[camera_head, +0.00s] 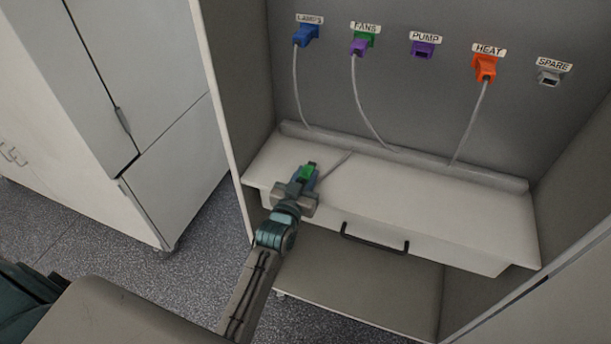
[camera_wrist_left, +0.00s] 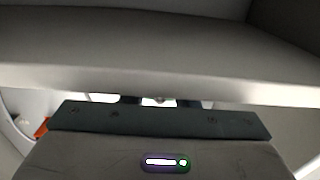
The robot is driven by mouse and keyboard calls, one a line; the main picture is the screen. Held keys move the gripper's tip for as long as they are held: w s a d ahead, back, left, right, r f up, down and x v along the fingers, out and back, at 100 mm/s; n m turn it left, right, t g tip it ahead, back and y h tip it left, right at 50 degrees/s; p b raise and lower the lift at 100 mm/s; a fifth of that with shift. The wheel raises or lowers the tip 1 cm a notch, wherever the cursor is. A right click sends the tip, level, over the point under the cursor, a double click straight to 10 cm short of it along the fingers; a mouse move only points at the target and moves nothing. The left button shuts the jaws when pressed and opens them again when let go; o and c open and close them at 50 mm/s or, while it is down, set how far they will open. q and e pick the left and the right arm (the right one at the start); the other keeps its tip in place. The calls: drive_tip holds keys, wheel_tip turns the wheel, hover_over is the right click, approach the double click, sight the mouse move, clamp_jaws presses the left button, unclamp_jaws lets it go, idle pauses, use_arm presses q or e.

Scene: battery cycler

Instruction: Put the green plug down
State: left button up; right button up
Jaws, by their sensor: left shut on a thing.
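The green plug (camera_head: 305,173) is between the fingers of my left gripper (camera_head: 301,181), just over the left part of the white shelf (camera_head: 420,210). The gripper is shut on it, and a grey cable runs from it to the right. I cannot tell whether the plug touches the shelf. In the left wrist view the gripper body (camera_wrist_left: 160,120) fills the lower part, and the plug cannot be made out. My right gripper is not in view.
On the back panel, a blue plug (camera_head: 306,35) is at LAMPS, a purple plug (camera_head: 360,47) at the green FANS socket (camera_head: 366,38), and an orange plug (camera_head: 484,67) at HEAT. The PUMP socket (camera_head: 423,50) and SPARE socket (camera_head: 550,78) are empty. The shelf's middle and right are clear.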

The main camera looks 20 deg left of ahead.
use_arm(q)
drive_tip(key=shift+f, duration=0.35)
drive_tip(key=shift+f, duration=0.15)
drive_tip(key=o, duration=0.8)
